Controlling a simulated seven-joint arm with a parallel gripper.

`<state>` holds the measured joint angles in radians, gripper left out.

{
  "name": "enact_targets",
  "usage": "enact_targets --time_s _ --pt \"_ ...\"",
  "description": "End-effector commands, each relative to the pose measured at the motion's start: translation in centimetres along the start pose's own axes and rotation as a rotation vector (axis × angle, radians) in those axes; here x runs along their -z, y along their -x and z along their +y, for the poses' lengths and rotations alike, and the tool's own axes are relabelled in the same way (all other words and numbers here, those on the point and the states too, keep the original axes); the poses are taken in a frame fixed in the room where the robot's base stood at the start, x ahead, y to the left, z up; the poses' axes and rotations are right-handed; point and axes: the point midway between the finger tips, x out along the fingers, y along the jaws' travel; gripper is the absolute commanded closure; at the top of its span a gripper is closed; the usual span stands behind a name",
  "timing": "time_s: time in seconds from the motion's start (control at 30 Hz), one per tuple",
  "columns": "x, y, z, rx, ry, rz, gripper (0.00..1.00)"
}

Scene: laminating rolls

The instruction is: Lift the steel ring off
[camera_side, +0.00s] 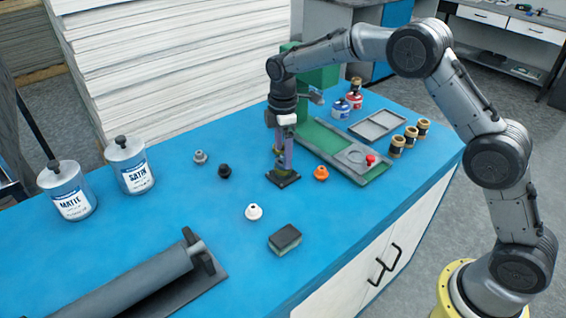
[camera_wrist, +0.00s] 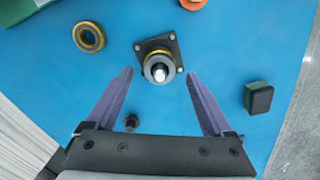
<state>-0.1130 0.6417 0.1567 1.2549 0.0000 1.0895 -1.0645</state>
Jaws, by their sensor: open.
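The steel ring (camera_wrist: 149,68) is grey and sits around an upright post (camera_wrist: 160,74), above a brass-coloured ring (camera_wrist: 157,51). The post stands on a dark square base plate (camera_wrist: 141,45), also seen in the side view (camera_side: 284,180). My gripper (camera_wrist: 160,77) is open and points down over this stack, its purple fingers to the left and right of the steel ring with gaps on both sides. In the side view my gripper (camera_side: 284,162) is just above the base and hides most of the stack. I cannot tell the fingertips' exact height against the ring.
Another brass-and-dark ring (camera_wrist: 89,37) lies on the blue bench (camera_side: 190,225). An orange knob (camera_side: 321,173), a white knob (camera_side: 253,211), a black knob (camera_side: 224,171) and a dark green block (camera_side: 285,239) stand around. A green press (camera_side: 327,140) is behind.

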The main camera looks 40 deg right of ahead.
Motion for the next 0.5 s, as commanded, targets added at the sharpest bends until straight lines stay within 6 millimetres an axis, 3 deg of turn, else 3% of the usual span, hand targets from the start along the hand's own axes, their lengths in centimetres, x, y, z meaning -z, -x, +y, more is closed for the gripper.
enact_targets --time_s 0.17,0.4,0.5 --pt "0.0 -1.8 0.0 0.001 0.000 0.000 0.14" --pt "0.0 -2.0 0.0 -0.001 0.000 0.000 0.14" --pt "0.0 -1.9 0.0 -0.001 0.000 0.000 0.29"
